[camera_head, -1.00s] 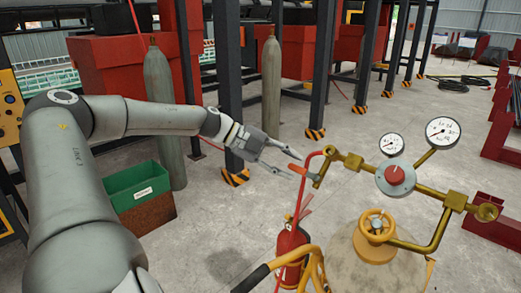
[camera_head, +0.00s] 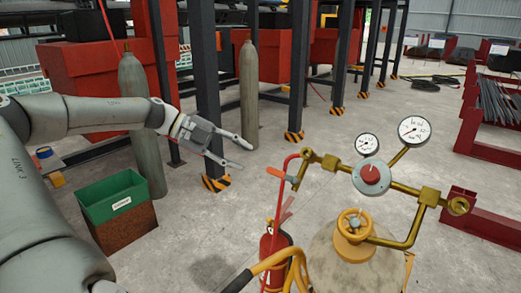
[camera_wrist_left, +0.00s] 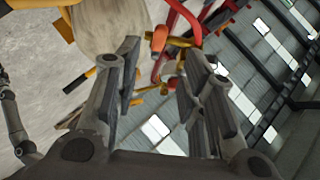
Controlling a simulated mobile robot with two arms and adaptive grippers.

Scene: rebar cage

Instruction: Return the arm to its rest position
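My left arm comes in from the left in the head view. Its gripper (camera_head: 241,154) is open and empty, in the air left of the brass valve assembly (camera_head: 327,162). A gap of bare floor shows between the fingertips and the orange-red lever (camera_head: 276,172) at the assembly's left end. In the left wrist view the two fingers (camera_wrist_left: 155,85) stand apart with nothing held between them. The brass pipes and red hose show beyond the fingers there. My right gripper is not identifiable in these frames.
A tank with a yellow valve wheel (camera_head: 354,225) and gauges (camera_head: 414,130) stands at front right. A red extinguisher (camera_head: 275,258) is beside it. A green bin (camera_head: 112,197), grey cylinders (camera_head: 249,97) and dark posts (camera_head: 207,85) stand behind. Concrete floor between them is clear.

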